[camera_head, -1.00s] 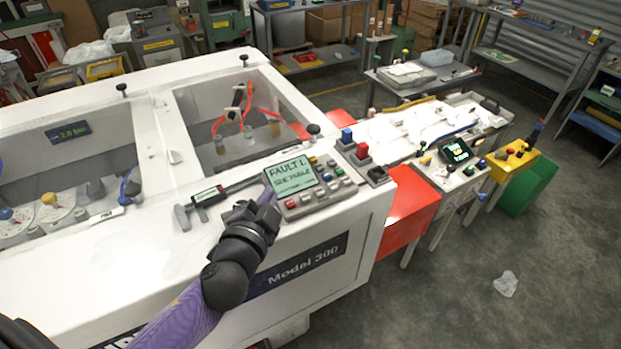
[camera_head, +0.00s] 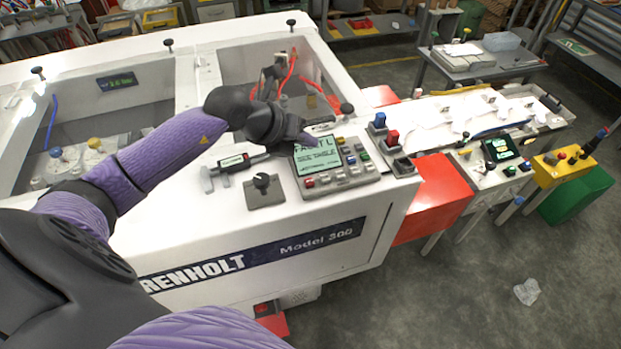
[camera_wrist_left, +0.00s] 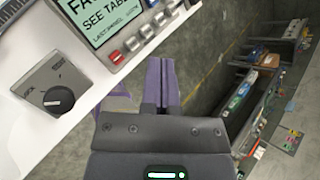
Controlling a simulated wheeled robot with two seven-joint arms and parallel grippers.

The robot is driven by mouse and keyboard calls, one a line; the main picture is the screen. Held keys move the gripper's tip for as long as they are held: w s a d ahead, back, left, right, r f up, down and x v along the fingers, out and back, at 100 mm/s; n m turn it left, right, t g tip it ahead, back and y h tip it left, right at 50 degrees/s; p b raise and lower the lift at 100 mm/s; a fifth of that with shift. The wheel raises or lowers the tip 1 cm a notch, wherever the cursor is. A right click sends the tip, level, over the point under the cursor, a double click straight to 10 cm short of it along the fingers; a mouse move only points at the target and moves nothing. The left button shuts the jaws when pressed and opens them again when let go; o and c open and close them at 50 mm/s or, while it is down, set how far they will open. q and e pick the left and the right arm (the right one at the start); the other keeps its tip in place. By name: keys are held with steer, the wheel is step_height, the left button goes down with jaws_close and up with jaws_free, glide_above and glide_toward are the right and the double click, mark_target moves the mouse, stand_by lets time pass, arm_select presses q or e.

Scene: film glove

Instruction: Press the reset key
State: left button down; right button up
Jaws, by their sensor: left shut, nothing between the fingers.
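The control panel (camera_head: 335,170) sits on the white machine's top near its front right corner. Its green screen (camera_head: 318,158) reads a fault text, partly covered by my fingers; in the wrist view the screen (camera_wrist_left: 103,17) shows "SEE TABLE". A row of keys runs below it, with a red key (camera_head: 310,182) at its left end, also in the wrist view (camera_wrist_left: 115,57). Key lettering is too small to read, so I cannot tell which is reset. My left gripper (camera_head: 303,138) is shut and empty over the screen's upper edge; its purple fingers show in the wrist view (camera_wrist_left: 162,82). My right gripper is out of view.
A black knob on a grey plate (camera_head: 264,189) and a caliper (camera_head: 236,164) lie left of the panel. Blue and red switches (camera_head: 392,138) stand right of it. A yellow control box (camera_head: 562,165) is farther right.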

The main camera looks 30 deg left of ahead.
mark_target(306, 183)
arm_select(q)
step_height(306, 183, down, 8)
steer(key=b, duration=0.6)
steer(key=shift+b, duration=0.4)
steer(key=shift+f+b, duration=0.3)
steer(key=shift+f, duration=0.1)
steer(key=shift+f, duration=0.1)
stand_by(1.0)
steer(key=shift+f, duration=0.3)
steer(key=shift+f+b, duration=0.45)
steer(key=shift+b, duration=0.1)
stand_by(0.4)
steer(key=shift+r, duration=0.15)
steer(key=shift+r+p, duration=0.75)
steer(key=shift+p, duration=0.1)
